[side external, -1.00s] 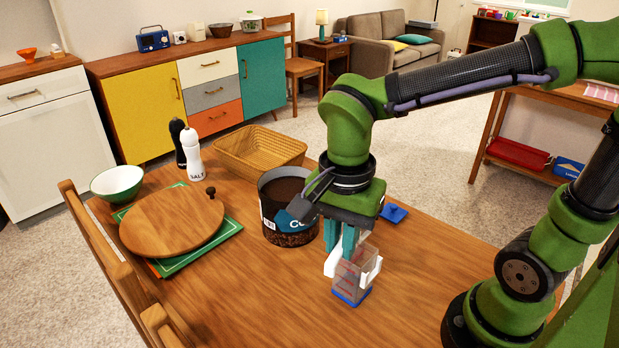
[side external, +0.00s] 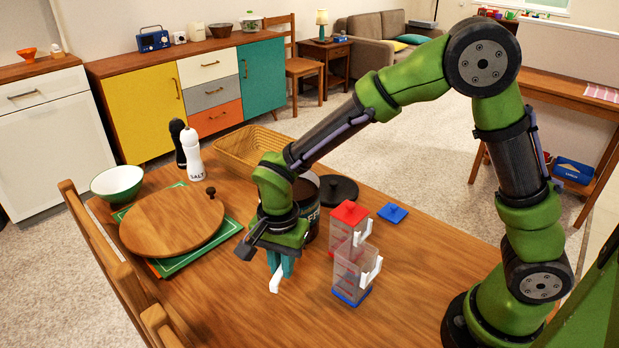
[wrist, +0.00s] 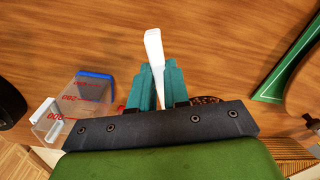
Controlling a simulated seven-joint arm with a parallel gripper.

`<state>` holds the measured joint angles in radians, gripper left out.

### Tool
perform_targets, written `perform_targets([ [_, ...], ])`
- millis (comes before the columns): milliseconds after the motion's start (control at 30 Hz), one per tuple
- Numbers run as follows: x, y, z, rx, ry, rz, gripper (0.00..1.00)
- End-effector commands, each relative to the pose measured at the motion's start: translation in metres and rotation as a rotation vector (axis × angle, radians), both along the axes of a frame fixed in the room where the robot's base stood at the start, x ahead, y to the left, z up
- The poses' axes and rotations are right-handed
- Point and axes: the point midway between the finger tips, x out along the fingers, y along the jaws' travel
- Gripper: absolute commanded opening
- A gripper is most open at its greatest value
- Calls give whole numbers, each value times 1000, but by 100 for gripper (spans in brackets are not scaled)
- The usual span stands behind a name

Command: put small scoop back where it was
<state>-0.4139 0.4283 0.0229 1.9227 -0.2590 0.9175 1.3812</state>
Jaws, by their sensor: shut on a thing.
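My gripper (side external: 280,266) is shut on a white scoop (side external: 275,284), held just above the table or touching it; I cannot tell which. In the wrist view a narrow white part of the scoop (wrist: 153,45) sticks out past the gripper's teal fingers (wrist: 157,85); the rest is hidden between them. The open coffee canister (side external: 312,222) stands behind my gripper, partly hidden by it. A clear container with a blue base and white handle (side external: 350,284) stands open to the right of my gripper. A clear container with a red lid (side external: 350,212) stands just behind it.
A black round lid (side external: 338,190) and a blue lid (side external: 392,213) lie on the table. A wicker basket (side external: 232,150), salt shaker (side external: 193,160), round wooden board (side external: 170,225) and bowl (side external: 117,183) stand farther back or left. The front table surface is clear.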

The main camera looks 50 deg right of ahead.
Motion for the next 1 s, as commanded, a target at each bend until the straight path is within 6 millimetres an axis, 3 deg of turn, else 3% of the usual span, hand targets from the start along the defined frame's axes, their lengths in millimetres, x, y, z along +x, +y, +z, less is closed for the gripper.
perform_targets([
  [200, 52, 23, -6, 1, 1, -3, 0],
  [500, 104, 48, -11, 1, 1, -1, 0],
  [833, 121, 56, -13, 1, 1, -1, 0],
  [1000, 119, 55, -41, -1, 5, -1, 0],
])
